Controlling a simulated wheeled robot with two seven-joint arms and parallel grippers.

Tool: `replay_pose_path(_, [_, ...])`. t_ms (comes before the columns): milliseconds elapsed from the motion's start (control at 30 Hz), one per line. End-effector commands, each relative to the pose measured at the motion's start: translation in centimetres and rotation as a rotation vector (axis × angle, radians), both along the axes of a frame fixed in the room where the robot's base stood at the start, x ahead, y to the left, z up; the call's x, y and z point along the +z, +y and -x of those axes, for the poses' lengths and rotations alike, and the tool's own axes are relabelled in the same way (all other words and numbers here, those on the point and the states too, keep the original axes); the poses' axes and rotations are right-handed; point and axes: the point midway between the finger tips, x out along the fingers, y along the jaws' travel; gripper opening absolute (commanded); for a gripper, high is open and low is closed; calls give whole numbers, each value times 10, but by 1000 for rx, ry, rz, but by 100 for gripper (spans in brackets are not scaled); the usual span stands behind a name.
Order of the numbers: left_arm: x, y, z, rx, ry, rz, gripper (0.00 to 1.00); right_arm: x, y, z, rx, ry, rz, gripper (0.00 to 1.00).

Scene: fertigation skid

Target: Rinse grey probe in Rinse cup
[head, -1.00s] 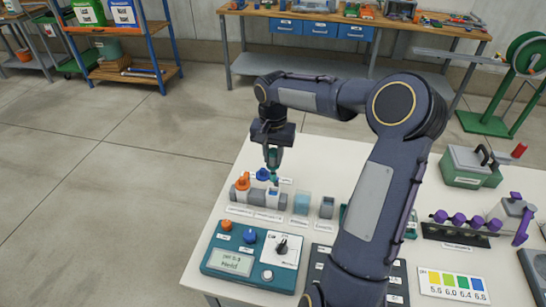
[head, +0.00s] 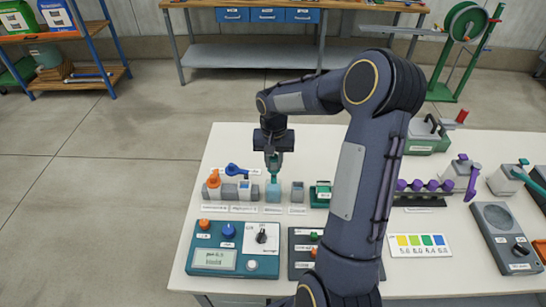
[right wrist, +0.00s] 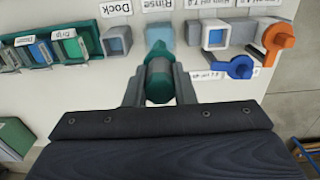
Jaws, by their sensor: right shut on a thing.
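My right gripper (head: 273,165) points down at the left end of the white table, shut on the probe (head: 274,174), whose visible parts are teal and grey. In the right wrist view the probe (right wrist: 159,75) sits between the two fingers, its tip toward the Rinse label. The pale blue Rinse cup (head: 273,194) is directly below the probe; it also shows in the right wrist view (right wrist: 160,33). The tip is at or just above the cup's rim; I cannot tell whether it is inside. My left gripper is not in view.
Left of the Rinse cup stand a grey cup with blue inside (head: 244,190) and an orange-handled piece (head: 213,180), with a blue-handled one (head: 236,170) behind. The grey Dock (head: 297,193) stands to the right. A teal meter (head: 225,258) is in front.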

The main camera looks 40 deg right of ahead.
Motion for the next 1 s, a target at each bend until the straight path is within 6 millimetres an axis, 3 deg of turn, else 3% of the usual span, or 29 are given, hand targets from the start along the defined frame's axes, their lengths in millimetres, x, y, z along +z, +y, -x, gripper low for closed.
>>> replay_pose_path(600, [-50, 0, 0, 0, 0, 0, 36, -62, 0, 0, -1, 1, -1, 0])
replay_pose_path(1000, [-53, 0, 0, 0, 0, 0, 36, -68, 0, 0, -1, -1, 0, 0])
